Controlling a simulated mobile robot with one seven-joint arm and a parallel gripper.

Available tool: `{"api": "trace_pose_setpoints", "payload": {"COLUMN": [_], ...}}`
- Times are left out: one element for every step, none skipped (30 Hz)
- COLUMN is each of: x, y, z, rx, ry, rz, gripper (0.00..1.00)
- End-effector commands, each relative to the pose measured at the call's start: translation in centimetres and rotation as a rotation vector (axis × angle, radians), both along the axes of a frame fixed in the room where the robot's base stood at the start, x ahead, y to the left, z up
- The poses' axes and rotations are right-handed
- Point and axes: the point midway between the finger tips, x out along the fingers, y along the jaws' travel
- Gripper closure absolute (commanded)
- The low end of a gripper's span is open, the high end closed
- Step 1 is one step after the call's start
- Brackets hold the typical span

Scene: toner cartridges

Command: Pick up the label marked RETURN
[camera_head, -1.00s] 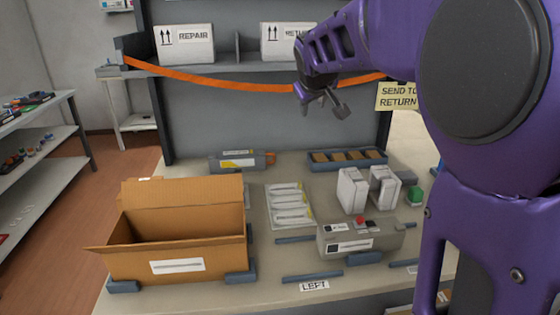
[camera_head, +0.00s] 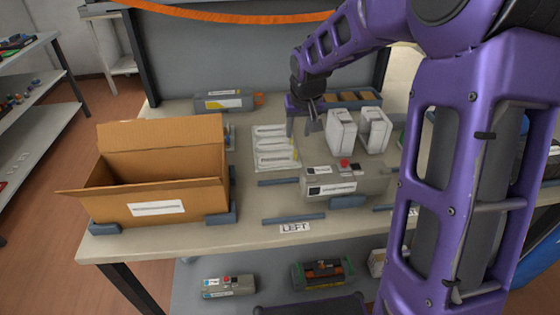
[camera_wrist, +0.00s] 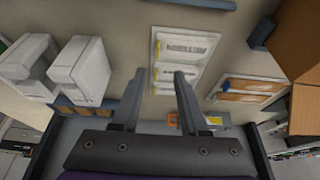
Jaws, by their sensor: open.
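A pale sheet (camera_head: 275,147) with several white labels lies on the table, right of the cardboard box. The sheet also shows in the wrist view (camera_wrist: 207,75), where its labels carry yellow ends. The top label (camera_wrist: 183,45) there has dark lettering, inverted and too blurred to read surely, so I cannot tell which label says RETURN. My gripper (camera_head: 302,122) is above the table at the sheet's right side, left of the white boxes. In the wrist view my gripper (camera_wrist: 160,74) has its two fingers apart with nothing between them.
Two white boxes (camera_head: 342,132) (camera_head: 373,130) stand right of my gripper. A grey device (camera_head: 345,182) with a red button is in front. The open cardboard box (camera_head: 155,207) stands left. A grey cartridge (camera_head: 224,102) lies behind.

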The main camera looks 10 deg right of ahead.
Motion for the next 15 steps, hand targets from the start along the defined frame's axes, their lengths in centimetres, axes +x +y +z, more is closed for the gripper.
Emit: {"api": "trace_pose_setpoints", "payload": {"x": [0.4, 0.7, 1.0, 1.2, 1.4, 1.7, 1.9, 2.0, 2.2, 2.3, 2.3, 2.4, 2.5, 2.6, 2.7], "y": [0.0, 0.0, 0.0, 0.0, 0.0, 0.0, 0.0, 0.0, 0.0, 0.0, 0.0, 0.0, -0.1, -0.1, -0.1], "z": [-1.4, -2.0, -2.7, -3.3, -3.7, -4.3, -4.7, -4.9, -5.2, -5.4, -5.5, -5.7, -5.8, -6.0, -6.4], "rx": [0.002, 0.002, 0.001, 0.001, 0.001, 0.001, 0.001, 0.0, 0.0, 0.0, 0.0, 0.0, 0.0, 0.0, -0.001], "ry": [0.003, 0.002, 0.002, 0.002, 0.002, 0.001, 0.001, 0.0, 0.0, -0.001, -0.001, -0.001, -0.001, -0.001, -0.001], "rz": [0.001, 0.001, 0.001, 0.001, 0.001, 0.001, 0.001, 0.001, 0.0, 0.0, 0.0, 0.0, 0.0, 0.0, 0.001], "gripper": [0.56, 0.56, 0.56, 0.56, 0.56, 0.56, 0.56, 0.56, 0.56, 0.56, 0.56, 0.56, 0.56, 0.56, 0.56]}}
